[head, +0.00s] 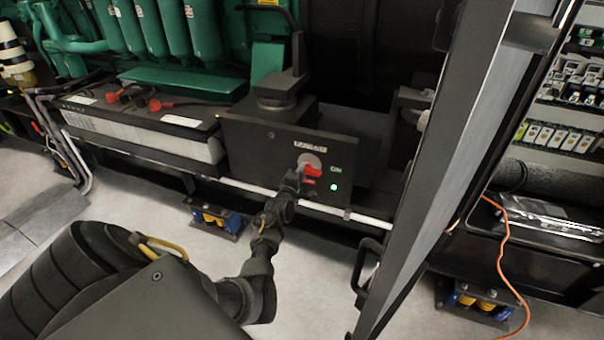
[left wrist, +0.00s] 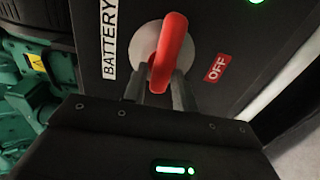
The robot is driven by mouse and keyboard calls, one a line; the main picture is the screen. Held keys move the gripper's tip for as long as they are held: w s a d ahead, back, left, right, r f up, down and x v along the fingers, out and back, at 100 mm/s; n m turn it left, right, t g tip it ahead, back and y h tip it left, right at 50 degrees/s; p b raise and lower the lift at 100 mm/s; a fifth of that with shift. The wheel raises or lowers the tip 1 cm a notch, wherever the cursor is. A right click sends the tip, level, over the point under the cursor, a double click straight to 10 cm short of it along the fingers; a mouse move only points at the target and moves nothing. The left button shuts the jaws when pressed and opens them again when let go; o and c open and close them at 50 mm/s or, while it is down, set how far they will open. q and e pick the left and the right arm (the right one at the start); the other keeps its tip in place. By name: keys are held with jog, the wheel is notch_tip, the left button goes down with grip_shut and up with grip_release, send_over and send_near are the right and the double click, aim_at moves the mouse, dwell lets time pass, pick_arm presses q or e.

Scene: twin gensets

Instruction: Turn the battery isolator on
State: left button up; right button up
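The battery isolator has a red handle (head: 314,169) on a pale round boss, on the front of a black box (head: 262,150) under a BATTERY label (head: 310,147). A white ON label (head: 336,169) is right of the handle and a red OFF label (head: 308,181) is below it. The handle's visible part points toward the ON side. In the left wrist view the handle (left wrist: 170,48) has the fingers of my left gripper (left wrist: 160,90) close on both sides, and they look shut on it. My left gripper (head: 294,183) partly hides the boss in the head view. My right gripper is not in view.
A green lamp (head: 333,187) glows on the box. A battery (head: 150,130) with red and black terminal leads lies to the left. A grey upright post (head: 440,170) with a handle stands to the right. An orange cable (head: 503,250) hangs at far right. Pale floor lies in front.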

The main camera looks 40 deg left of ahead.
pick_arm(q)
jog(key=shift+o, duration=1.2)
jog(key=shift+s, duration=0.1)
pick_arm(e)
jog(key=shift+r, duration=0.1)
pick_arm(q)
jog(key=p+v, duration=0.1)
jog(key=v, duration=0.9)
jog(key=shift+s+d, duration=0.2)
jog(key=shift+s, duration=0.05)
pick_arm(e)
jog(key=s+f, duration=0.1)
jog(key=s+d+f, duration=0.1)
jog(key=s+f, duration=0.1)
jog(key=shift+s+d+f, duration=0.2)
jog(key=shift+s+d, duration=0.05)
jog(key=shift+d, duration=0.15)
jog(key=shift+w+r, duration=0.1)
